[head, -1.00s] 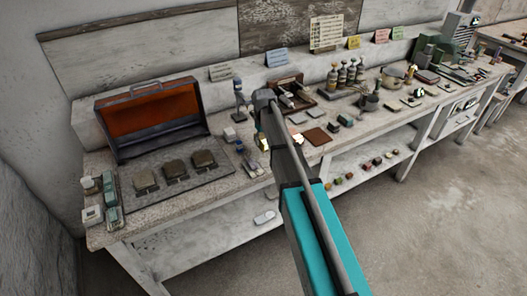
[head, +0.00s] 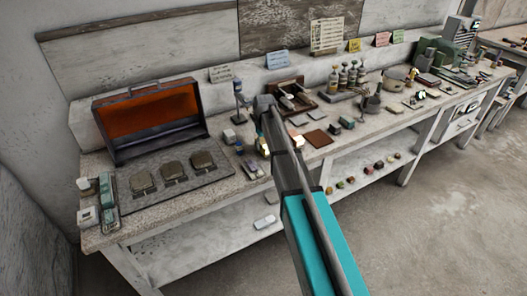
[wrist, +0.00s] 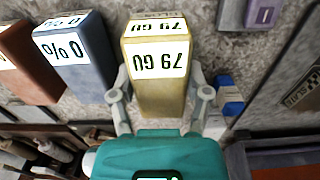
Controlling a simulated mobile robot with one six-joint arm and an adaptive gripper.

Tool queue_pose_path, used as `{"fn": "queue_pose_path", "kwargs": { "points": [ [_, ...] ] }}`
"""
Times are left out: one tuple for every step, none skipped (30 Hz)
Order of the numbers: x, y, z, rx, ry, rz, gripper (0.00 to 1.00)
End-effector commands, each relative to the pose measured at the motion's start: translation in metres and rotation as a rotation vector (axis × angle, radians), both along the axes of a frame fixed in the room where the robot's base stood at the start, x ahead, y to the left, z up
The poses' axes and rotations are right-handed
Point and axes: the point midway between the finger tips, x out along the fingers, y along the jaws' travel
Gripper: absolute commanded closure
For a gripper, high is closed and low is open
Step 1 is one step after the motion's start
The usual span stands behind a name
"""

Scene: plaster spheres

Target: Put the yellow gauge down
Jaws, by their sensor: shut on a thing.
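The yellow gauge (wrist: 160,92) is a tall block with a white label on its top and upper face. In the wrist view it stands between the two fingers of my gripper (wrist: 161,95), which is shut on it. In the head view my gripper (head: 264,136) is over the bench's front part, right of the open case; the gauge is too small there to tell clearly.
A blue-grey block (wrist: 73,50) and a brown block (wrist: 24,62) stand close left of the gauge. A small blue item (wrist: 228,95) is beside the right finger. The open orange-lined case (head: 152,115) and several bench items surround the spot.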

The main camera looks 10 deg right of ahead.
Motion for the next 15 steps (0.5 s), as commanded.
{"fn": "queue_pose_path", "kwargs": {
  "points": [
    [0.0,0.0,-0.009,0.0,0.0,0.0,0.76],
    [0.0,0.0,-0.011,0.0,0.0,0.0,0.76],
    [0.0,0.0,-0.014,0.0,0.0,0.0,0.76],
    [0.0,0.0,-0.015,0.0,0.0,0.0,0.76],
    [0.0,0.0,-0.016,0.0,0.0,0.0,0.76],
    [0.0,0.0,-0.018,0.0,0.0,0.0,0.76],
    [0.0,0.0,-0.018,0.0,0.0,0.0,0.76],
    [0.0,0.0,-0.019,0.0,0.0,0.0,0.76],
    [0.0,0.0,-0.019,0.0,0.0,0.0,0.76],
    [0.0,0.0,-0.019,0.0,0.0,0.0,0.76],
    [0.0,0.0,-0.019,0.0,0.0,0.0,0.76],
    [0.0,0.0,-0.019,0.0,0.0,0.0,0.76],
    [0.0,0.0,-0.018,0.0,0.0,0.0,0.76],
    [0.0,0.0,-0.018,0.0,0.0,0.0,0.76],
    [0.0,0.0,-0.018,0.0,0.0,-0.001,0.76]
  ]
}}
